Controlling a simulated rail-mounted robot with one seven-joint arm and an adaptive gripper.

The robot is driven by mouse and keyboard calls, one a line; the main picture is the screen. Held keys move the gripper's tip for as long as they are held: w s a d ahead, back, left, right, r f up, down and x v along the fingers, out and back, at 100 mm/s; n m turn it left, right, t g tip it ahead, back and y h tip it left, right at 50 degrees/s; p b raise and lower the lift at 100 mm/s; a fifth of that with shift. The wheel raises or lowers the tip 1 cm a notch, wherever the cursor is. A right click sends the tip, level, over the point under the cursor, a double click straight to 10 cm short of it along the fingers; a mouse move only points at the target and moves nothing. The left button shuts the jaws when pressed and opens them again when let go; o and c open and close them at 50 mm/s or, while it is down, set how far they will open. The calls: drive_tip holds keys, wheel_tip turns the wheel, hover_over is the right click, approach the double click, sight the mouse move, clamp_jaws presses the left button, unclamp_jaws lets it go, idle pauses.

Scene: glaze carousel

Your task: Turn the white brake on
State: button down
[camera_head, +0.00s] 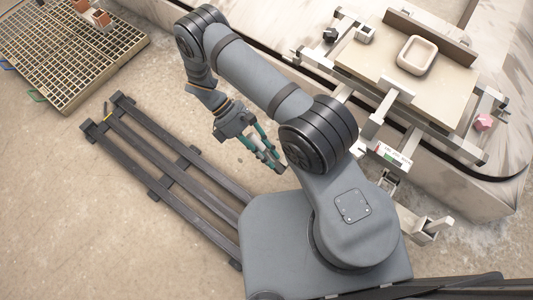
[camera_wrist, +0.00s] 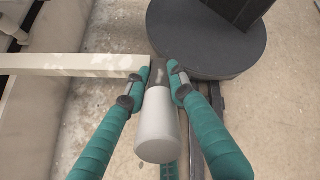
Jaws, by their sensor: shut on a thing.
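My gripper (camera_head: 268,158) has teal fingers and hangs to the left of my arm's large joint in the head view. In the wrist view my gripper (camera_wrist: 162,72) is shut on a pale handle (camera_wrist: 157,130), a rounded whitish-grey grip between the two fingers. The end of a long white bar (camera_wrist: 75,63) comes in from the left close to the fingertips. I cannot tell whether the handle belongs to the white brake. In the head view my arm hides part of the area beside the fingers. A label plate (camera_head: 393,155) with green and red marks shows right of my arm.
The carousel's pale board (camera_head: 440,95) carries a cream square dish (camera_head: 417,55). A pink knob (camera_head: 484,122), a dark knob (camera_head: 330,35) and a whitish block (camera_head: 366,33) sit around it. A metal grate (camera_head: 75,50) stands at upper left.

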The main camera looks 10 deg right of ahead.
sight(248, 136)
drive_tip(key=c, duration=1.7)
unclamp_jaws()
drive_tip(key=shift+a+f, duration=0.25)
drive_tip(key=shift+a, duration=0.05)
drive_tip(key=shift+o, duration=1.3)
drive_tip(key=shift+d+r, duration=0.1)
drive_tip(key=shift+d, duration=0.05)
drive_tip(key=shift+w+r, duration=0.1)
drive_tip(key=v, duration=1.2)
drive_tip(key=shift+d, duration=0.1)
